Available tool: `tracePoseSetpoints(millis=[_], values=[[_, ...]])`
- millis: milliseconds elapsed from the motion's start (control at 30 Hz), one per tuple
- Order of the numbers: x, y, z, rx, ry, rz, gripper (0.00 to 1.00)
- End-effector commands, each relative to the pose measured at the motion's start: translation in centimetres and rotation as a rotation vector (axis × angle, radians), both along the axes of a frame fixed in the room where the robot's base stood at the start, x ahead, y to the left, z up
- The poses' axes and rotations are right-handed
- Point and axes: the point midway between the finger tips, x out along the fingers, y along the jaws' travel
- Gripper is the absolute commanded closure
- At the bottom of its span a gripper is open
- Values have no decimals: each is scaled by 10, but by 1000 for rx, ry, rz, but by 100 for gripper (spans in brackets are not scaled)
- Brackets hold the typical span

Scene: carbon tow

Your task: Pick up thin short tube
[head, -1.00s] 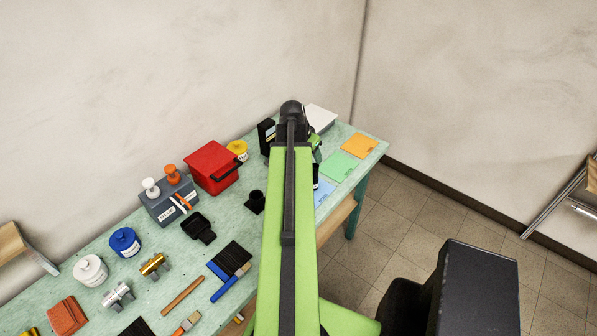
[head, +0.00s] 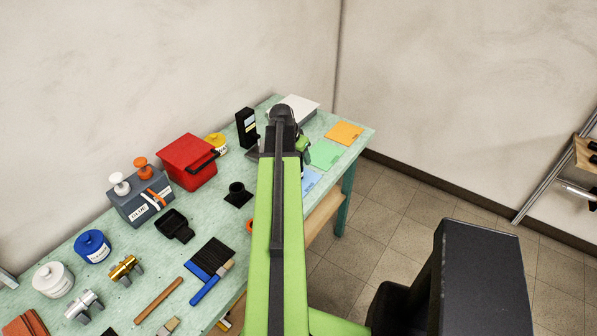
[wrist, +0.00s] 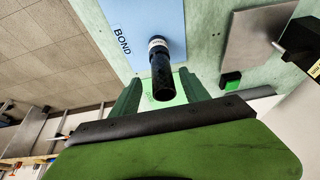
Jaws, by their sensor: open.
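A short black tube (wrist: 161,75) with a white band shows in the wrist view, at the blue sheet marked BOND (wrist: 125,20). My gripper (wrist: 159,90) is open, with its green fingers on either side of the tube's near end in the picture. I cannot tell whether the fingers touch it. In the head view my arm hides the tube and most of the gripper; the blue sheet (head: 310,182) shows partly beside the arm.
Green (head: 325,154) and orange (head: 344,132) sheets lie at the bench's right end. A black box (head: 246,127) stands left of the arm. A red box (head: 187,163), a grey dispenser (head: 142,205), jars and brushes fill the left side. A grey plate (wrist: 252,42) shows in the wrist view.

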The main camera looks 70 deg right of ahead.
Motion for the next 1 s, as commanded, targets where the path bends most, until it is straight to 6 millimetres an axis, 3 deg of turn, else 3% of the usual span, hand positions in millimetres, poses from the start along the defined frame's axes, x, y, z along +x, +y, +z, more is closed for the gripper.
tracePoseSetpoints(millis=[133,400,633,1000], values=[[1,-2,-9,0,0,0,46],[1,-15,-50,0,0,0,46],[1,-16,-47,0,-1,1,46],[1,-16,-47,0,0,1,94]])
